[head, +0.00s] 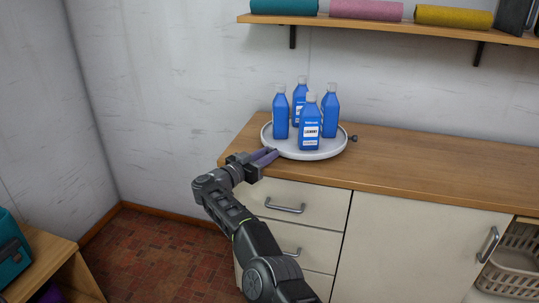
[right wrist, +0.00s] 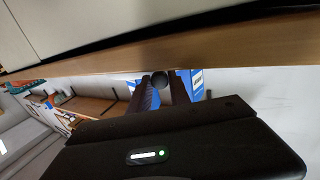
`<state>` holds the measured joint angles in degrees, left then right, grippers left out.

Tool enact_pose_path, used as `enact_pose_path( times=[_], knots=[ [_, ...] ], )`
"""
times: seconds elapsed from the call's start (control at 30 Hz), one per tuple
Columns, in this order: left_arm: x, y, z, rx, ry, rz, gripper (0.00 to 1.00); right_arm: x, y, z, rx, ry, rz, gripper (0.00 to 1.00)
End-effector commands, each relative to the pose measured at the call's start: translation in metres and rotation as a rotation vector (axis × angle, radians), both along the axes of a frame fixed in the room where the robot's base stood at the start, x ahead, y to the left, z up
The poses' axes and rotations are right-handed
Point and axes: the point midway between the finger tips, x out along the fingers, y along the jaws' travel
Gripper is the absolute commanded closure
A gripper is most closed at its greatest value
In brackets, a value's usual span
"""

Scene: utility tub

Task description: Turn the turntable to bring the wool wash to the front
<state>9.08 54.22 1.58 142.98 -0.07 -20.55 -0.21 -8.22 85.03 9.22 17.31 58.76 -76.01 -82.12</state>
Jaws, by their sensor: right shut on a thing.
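A round pale turntable (head: 326,150) stands on the wooden counter with several blue bottles on it. The front bottle (head: 310,127) has a white label. The others are a left bottle (head: 280,115), a right bottle (head: 330,114) and a rear bottle (head: 299,97). The labels are too small to read, so I cannot tell which is the wool wash. A dark knob (head: 354,138) sticks out at the turntable's right rim. My right gripper (head: 268,156) is at the front-left rim, shut on another dark round knob (right wrist: 158,78), which shows between the fingers in the right wrist view. My left gripper is out of view.
The counter (head: 430,165) is clear to the right. A shelf (head: 390,28) with rolled towels hangs above. Drawers and a cupboard door (head: 410,245) with handles are below the counter.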

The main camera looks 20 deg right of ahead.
Motion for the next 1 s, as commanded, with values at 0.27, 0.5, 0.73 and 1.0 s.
enact_pose_path(
  times=[0.27,0.5,0.73,1.0],
  knots=[
    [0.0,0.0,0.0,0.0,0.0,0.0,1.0,0.0,0.0,0.001,0.0,-0.001,0.0,0.73],
    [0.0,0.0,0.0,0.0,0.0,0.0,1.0,0.0,0.0,0.0,0.001,0.0,0.0,0.56],
    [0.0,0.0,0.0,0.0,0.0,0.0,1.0,0.0,0.0,0.0,0.001,0.0,0.001,0.56],
    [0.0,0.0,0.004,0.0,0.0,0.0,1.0,-0.001,0.016,0.003,-0.001,-0.002,0.017,0.56]
  ],
)
